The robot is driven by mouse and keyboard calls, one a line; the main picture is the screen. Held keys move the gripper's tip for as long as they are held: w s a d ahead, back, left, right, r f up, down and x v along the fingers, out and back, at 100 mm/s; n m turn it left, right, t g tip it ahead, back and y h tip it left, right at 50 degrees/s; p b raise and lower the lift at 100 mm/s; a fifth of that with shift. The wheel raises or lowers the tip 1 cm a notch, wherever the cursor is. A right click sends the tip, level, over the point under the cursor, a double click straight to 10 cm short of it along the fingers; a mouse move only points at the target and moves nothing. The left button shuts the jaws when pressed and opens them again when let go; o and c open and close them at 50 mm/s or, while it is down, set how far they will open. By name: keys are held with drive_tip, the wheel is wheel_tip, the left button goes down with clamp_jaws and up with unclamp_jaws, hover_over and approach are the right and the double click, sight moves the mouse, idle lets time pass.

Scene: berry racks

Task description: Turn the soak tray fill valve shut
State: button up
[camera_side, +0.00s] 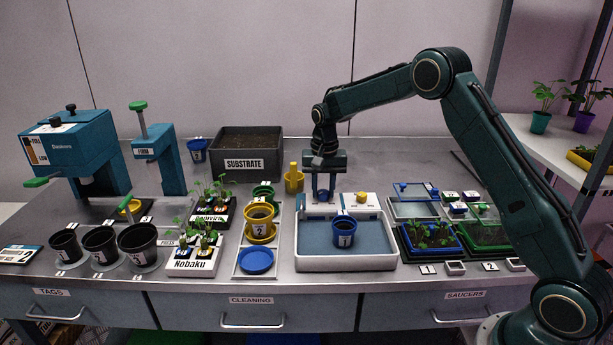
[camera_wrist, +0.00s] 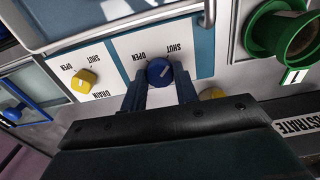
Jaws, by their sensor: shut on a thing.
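The soak tray (camera_side: 345,263) is white with a blue inside, and a white valve panel runs along its back edge. In the wrist view, the fill valve is a blue knob (camera_wrist: 158,71) between the words OPEN and SHUT, printed upside down there. Its pale mark tilts toward the SHUT side. My gripper (camera_wrist: 167,82) is shut on this knob, one finger at each side. In the side view, my gripper (camera_side: 323,195) points down at the tray's back left. The knob's own label is hidden behind my gripper.
A yellow drain knob (camera_wrist: 84,80) sits beside it on the panel. A blue pot (camera_side: 344,232) stands in the tray. Seedling trays (camera_side: 432,237) are close on the right.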

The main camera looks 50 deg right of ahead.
sight(323, 192)
drive_tip(key=shift+r, duration=0.1)
drive_tip(key=o, duration=1)
drive_tip(key=shift+c, duration=0.2)
wheel_tip(323, 192, up, 14)
idle(0.3)
